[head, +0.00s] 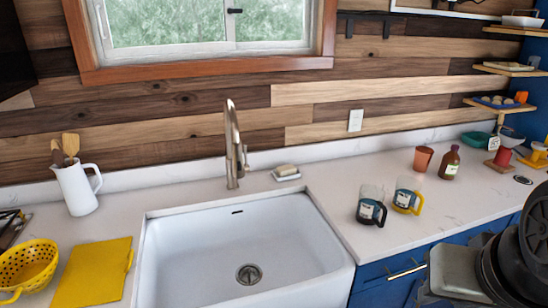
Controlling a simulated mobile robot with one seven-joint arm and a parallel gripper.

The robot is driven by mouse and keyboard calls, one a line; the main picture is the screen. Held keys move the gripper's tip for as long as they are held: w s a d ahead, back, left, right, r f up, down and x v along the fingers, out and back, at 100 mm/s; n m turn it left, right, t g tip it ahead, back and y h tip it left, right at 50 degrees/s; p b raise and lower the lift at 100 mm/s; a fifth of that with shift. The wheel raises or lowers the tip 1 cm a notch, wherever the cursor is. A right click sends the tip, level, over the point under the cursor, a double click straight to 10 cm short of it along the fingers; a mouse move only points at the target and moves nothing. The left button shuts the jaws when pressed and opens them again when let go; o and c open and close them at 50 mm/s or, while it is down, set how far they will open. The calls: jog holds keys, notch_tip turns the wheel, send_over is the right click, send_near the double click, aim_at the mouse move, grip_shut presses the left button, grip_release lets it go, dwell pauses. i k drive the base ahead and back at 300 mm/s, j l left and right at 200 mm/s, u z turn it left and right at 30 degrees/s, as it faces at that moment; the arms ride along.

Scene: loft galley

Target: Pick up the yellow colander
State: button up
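The yellow colander (30,266) stands on the white counter at the far left of the head view, its holes and open bowl showing. A handle sticks out at its lower left, near the picture's edge. A flat yellow cutting board (92,273) lies just to its right. Parts of my arm show at the lower right, over the counter's front edge, far across the sink from the colander. No gripper fingers can be made out in this view.
A white sink (180,262) with a tall tap (233,145) lies between the colander side and my arm. A white pitcher (77,190) with wooden utensils stands behind the board. Two glass mugs (371,205) stand right of the sink. Shelves (510,69) jut out at right.

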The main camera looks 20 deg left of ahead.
aim_at(29, 267)
jog(key=u, duration=2.6)
jog(key=i+j+z, duration=0.25)
jog(key=i+j, duration=0.25)
jog(key=i+j+z, duration=0.15)
jog(key=j, duration=0.3)
jog(key=i+j+z, duration=0.25)
jog(key=i+j, duration=0.2)
jog(key=j, duration=0.3)
jog(key=i+j+z, duration=0.15)
jog(key=j, duration=0.25)
jog(key=i+j+z, duration=0.15)
jog(key=j, duration=0.25)
